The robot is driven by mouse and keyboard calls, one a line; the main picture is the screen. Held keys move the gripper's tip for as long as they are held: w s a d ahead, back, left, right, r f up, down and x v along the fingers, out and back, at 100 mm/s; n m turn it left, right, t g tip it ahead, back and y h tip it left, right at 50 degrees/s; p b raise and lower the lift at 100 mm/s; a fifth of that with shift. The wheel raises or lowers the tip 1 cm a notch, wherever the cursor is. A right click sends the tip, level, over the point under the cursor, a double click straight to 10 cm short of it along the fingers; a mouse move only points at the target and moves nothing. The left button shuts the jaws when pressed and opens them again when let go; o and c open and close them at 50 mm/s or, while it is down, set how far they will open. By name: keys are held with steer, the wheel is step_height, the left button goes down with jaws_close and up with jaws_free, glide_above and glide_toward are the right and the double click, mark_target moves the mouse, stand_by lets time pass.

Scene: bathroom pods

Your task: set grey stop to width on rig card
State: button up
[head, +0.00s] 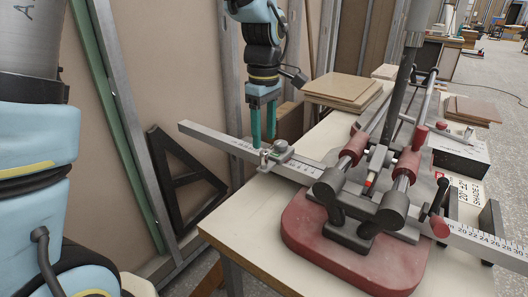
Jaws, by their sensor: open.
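The grey stop (279,154) is a small block with a knob, sitting on the left part of a long metal rail (215,141) with a printed scale. My gripper (263,143) has two teal fingers pointing down, parted and empty. Its fingertips are at the stop's upper left; I cannot tell whether they touch it. The rig card (466,189) appears to be the white label with red and black print at the right, partly covered by the rig; I read about "20-24", not surely. The rig (350,240) has a red base and grey clamps with red handles.
The pale bench top (245,225) has bare room left of the red base. Brown boards (342,90) are stacked behind. A dark box (460,155) stands at the right. A black triangular frame (185,180) leans on the wall, left of the bench.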

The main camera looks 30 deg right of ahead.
steer(key=shift+r, duration=2.05)
steer(key=w+a+f+m, duration=0.2)
steer(key=w+a, duration=0.1)
steer(key=a, duration=0.6)
steer(key=w+a+f+m, duration=0.1)
steer(key=w+a+f, duration=0.2)
steer(key=a, duration=0.6)
steer(key=s+a+f+m, duration=0.1)
steer(key=s+a+f, duration=0.1)
steer(key=a, duration=0.5)
steer(key=s+a+f+m+t, duration=0.1)
steer(key=s+a+f+m, duration=0.1)
steer(key=a, duration=0.6)
steer(key=shift+s+a+m+t, duration=0.2)
steer(key=shift+s+m+t, duration=0.05)
steer(key=shift+m+t, duration=0.05)
steer(key=shift+o, duration=0.4)
